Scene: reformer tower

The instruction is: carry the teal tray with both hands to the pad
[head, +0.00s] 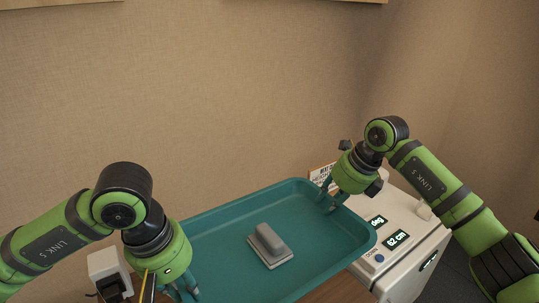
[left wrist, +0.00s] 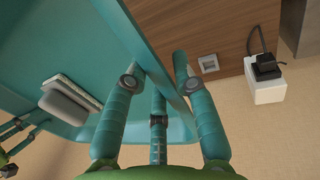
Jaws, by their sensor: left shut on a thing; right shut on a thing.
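The teal tray (head: 212,235) is in the middle of the head view, with a grey block-like object (head: 268,245) lying in it. My left gripper (head: 180,292) is shut on the tray's near left rim; its fingertips are partly cut off at the bottom of the head view. In the left wrist view my left gripper's fingers (left wrist: 158,75) stand on both sides of the tray's rim (left wrist: 150,60). My right gripper (head: 332,200) is shut on the tray's right rim. The pad cannot be made out in these frames.
A white box-shaped machine (head: 405,240) with lit displays, one reading "62 cm", stands at the right, partly behind the tray. A small white and black device (head: 105,268) is at the lower left. A wooden surface (head: 340,290) lies below the tray. A beige wall is behind.

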